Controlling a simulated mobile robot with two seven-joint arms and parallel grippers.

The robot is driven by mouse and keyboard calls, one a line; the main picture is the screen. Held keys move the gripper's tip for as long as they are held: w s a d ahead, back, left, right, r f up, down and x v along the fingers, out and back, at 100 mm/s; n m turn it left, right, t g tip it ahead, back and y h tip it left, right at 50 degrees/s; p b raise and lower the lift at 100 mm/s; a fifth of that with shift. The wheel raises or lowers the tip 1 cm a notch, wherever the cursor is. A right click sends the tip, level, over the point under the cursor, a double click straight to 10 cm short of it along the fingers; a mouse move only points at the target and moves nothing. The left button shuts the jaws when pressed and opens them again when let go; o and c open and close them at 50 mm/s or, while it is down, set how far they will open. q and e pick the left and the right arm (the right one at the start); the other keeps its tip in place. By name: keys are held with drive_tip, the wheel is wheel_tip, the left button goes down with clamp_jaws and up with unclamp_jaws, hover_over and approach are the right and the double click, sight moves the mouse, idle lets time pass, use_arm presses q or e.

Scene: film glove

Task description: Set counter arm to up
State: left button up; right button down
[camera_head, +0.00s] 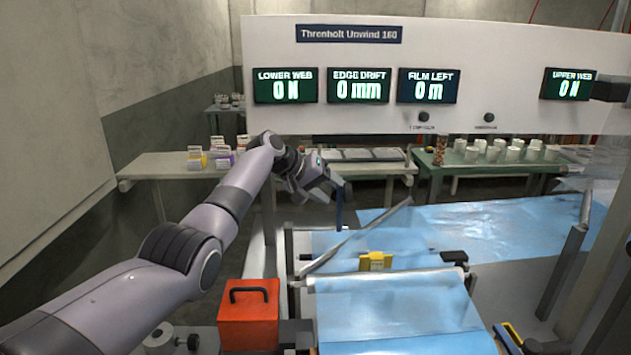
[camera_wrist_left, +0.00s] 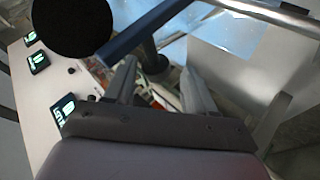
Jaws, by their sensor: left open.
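My left gripper (camera_head: 328,189) is in front of the machine, below its display panel, with its fingers apart. In the left wrist view, nothing shows clamped between its fingertips (camera_wrist_left: 158,66). A blue bar (camera_head: 339,212) hangs just beyond the fingers; it looks like the counter arm, but no label confirms this. In the left wrist view, a dark blue bar (camera_wrist_left: 150,28) slants up to the right just past the fingertips. I cannot tell whether it touches them. A black round part (camera_wrist_left: 72,28) lies by its left end. My right gripper is not in view.
The display panel (camera_head: 520,60) spans the back above the gripper. Blue film (camera_head: 465,228) covers the bed to the right. A slanted metal bar (camera_head: 358,236) and a yellow block (camera_head: 376,261) are below the gripper. A red box (camera_head: 248,315) stands in front.

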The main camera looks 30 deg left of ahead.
use_arm(q)
drive_tip(key=shift+b+v, duration=0.45)
drive_tip(key=shift+v, duration=1.95)
drive_tip(key=shift+f, duration=0.15)
